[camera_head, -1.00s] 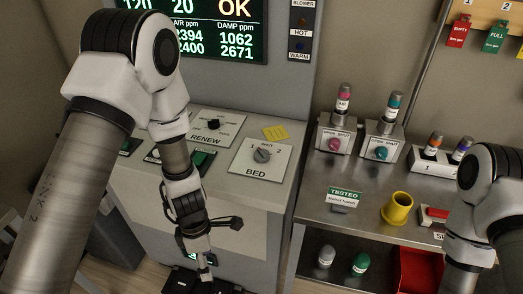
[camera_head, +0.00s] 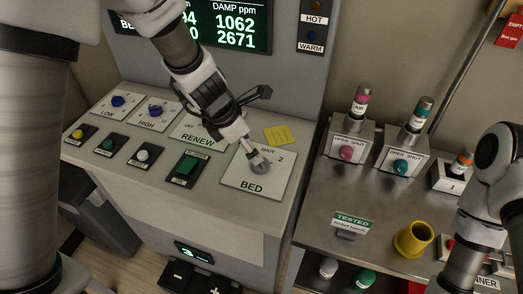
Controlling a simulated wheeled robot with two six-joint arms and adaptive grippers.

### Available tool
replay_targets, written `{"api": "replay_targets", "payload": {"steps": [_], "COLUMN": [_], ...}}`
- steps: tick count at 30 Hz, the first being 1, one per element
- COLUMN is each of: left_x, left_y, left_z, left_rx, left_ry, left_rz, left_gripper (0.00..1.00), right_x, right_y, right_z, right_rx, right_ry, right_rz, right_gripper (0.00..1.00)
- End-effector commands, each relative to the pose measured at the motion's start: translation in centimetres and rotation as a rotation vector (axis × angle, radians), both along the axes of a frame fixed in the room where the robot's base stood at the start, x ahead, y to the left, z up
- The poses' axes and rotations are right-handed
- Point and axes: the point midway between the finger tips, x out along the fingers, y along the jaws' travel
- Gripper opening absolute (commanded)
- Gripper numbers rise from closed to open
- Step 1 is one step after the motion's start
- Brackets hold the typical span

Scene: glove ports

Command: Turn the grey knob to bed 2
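The grey knob (camera_head: 262,168) sits on a white plate marked BED (camera_head: 252,190) on the sloping console. "SHUT" and "2" show on the plate above and to the right of the knob. The "1" mark is hidden behind my gripper. My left gripper (camera_head: 257,159) reaches down from the upper left, its tips right at the knob and covering its upper left part. I cannot tell whether the fingers grip it, or which way the knob points. My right arm shows at the right edge, but its gripper is out of view.
The RENEW plate (camera_head: 197,131) and a yellow note (camera_head: 277,136) lie close to my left gripper. Blue knobs (camera_head: 118,101) and several buttons are farther left. A metal bench (camera_head: 317,203) on the right holds valve boxes (camera_head: 348,145) and a yellow cup (camera_head: 413,239).

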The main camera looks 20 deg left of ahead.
Motion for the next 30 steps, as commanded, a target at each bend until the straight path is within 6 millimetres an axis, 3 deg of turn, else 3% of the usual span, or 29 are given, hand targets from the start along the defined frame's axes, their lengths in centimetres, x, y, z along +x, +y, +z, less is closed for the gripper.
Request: {"api": "replay_targets", "payload": {"steps": [3,9,18,20,23,24,30], "left_x": [0.5,1.4,1.6,1.6,1.6,1.6,1.6], "left_y": [-0.6,-1.6,-1.8,-1.8,-1.8,-1.8,-1.8], "left_z": [-2.8,-5.6,-6.0,-6.0,-6.0,-6.1,-6.1], "left_rx": [0.002,0.001,0.0,0.0,0.0,0.0,0.001], "left_ry": [0.004,0.003,0.001,0.001,0.002,0.002,0.003], "left_rz": [-0.002,-0.002,-0.001,-0.001,-0.002,-0.002,-0.002], "left_gripper": [0.72,0.72,0.72,0.55,0.19,0.12,0.12], "right_x": [-0.1,0.0,0.0,0.0,0.0,0.0,0.0], "right_y": [0.0,0.0,0.0,0.0,0.0,0.0,0.0], "right_z": [-1.3,-2.2,-2.2,-2.2,-2.2,-2.2,-2.2], "right_rx": [0.0,0.0,0.0,0.0,0.0,0.0,0.0], "right_ry": [0.002,0.001,0.001,0.001,0.001,0.0,0.0], "right_rz": [0.0,0.0,0.0,0.0,0.0,0.0,0.0], "right_gripper": [0.0,0.0,0.0,0.0,0.0,0.0,0.0]}}
